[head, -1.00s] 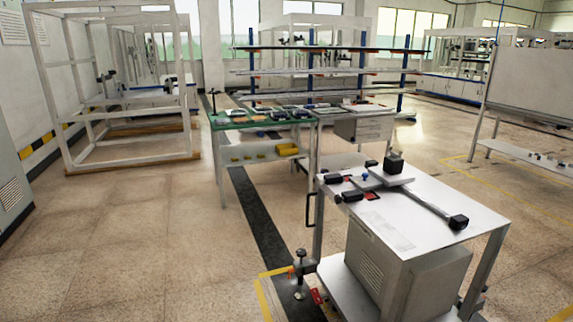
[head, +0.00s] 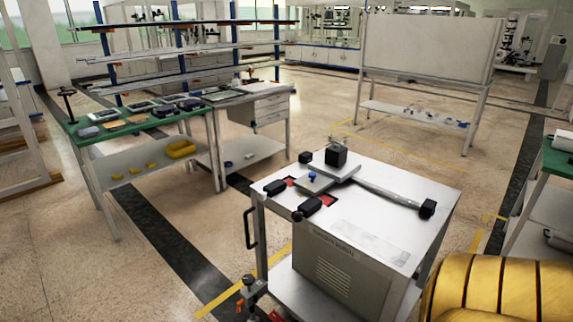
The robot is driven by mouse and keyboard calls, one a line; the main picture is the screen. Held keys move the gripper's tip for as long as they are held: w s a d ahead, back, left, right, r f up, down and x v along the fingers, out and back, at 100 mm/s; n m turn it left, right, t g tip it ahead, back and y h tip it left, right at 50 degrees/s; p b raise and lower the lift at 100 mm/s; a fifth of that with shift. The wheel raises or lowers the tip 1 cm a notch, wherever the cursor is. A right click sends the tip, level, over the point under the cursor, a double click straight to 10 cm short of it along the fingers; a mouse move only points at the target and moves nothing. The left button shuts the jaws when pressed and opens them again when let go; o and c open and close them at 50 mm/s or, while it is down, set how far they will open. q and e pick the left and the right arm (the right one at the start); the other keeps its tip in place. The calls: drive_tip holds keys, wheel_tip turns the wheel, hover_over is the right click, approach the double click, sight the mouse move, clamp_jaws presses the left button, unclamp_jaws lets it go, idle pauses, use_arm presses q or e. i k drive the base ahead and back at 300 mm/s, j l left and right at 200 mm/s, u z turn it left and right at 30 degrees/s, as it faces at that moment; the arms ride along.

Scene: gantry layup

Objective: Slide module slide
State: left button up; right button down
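A white metal cart (head: 375,243) stands in front of me, right of centre in the head view. On its top lies a slide module (head: 345,172): a flat grey plate with a black block (head: 336,155), a blue knob (head: 312,177) and a long grey bar that ends in a black block (head: 428,208). Black clamp-like blocks (head: 311,207) with red patches lie at the cart top's left side. Neither of my grippers shows in the head view.
A green-topped workbench (head: 120,127) with small parts stands at left, beside a drawer table (head: 262,100). A tall rack (head: 180,55) is behind them. A white board stand (head: 425,48) is at back right. A yellow ribbed object (head: 500,290) fills the bottom right corner. Floor left of the cart is free.

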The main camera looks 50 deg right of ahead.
sight(328, 168)
drive_tip(key=i+z, duration=0.4)
drive_tip(key=i+j+z, duration=0.2)
drive_tip(key=i+z, duration=0.15)
drive_tip(key=i, duration=0.15)
